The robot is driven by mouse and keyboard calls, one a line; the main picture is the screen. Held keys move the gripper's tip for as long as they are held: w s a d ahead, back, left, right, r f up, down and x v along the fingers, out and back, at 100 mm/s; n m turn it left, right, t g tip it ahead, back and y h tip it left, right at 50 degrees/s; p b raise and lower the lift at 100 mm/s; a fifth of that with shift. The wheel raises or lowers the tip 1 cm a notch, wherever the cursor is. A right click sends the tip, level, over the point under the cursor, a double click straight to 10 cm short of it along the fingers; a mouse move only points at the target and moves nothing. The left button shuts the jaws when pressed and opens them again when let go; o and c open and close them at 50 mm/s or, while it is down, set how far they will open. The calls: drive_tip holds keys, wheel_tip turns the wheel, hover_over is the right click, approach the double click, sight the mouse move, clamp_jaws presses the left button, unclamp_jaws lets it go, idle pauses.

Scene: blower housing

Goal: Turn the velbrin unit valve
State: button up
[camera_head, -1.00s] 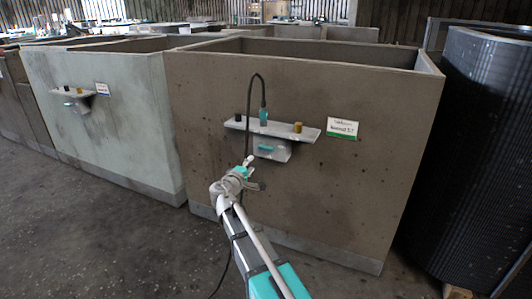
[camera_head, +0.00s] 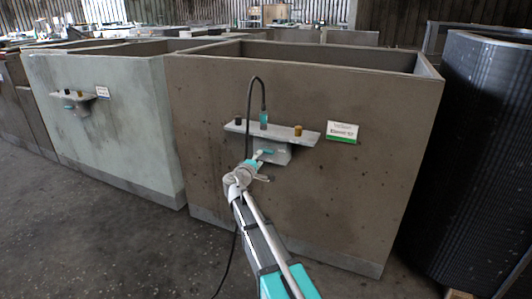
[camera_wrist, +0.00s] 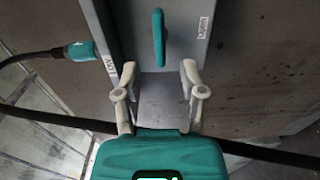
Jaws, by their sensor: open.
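In the wrist view a teal valve handle (camera_wrist: 159,38) stands lengthwise on the face of a grey box. The same box (camera_head: 275,157) sits under a shelf on the brown tank in the head view. My gripper (camera_wrist: 159,72) is open and empty. Its two pale fingertips are spread to either side of the handle's line, just short of its near end. I cannot see that they touch it. In the head view my gripper (camera_head: 258,165) is in front of the box and hides part of it.
The shelf (camera_head: 240,128) carries a teal-ended black hose (camera_head: 249,105) and an ochre knob (camera_head: 298,130). A sign (camera_head: 342,132) is on the brown tank (camera_head: 340,200). A pale tank (camera_head: 110,130) has a similar shelf. A teal hose connector (camera_wrist: 82,51) is left of the box.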

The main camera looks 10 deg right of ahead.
sight(265, 153)
drive_tip(key=x, duration=0.6)
drive_tip(key=shift+w+d, duration=0.15)
clamp_jaws()
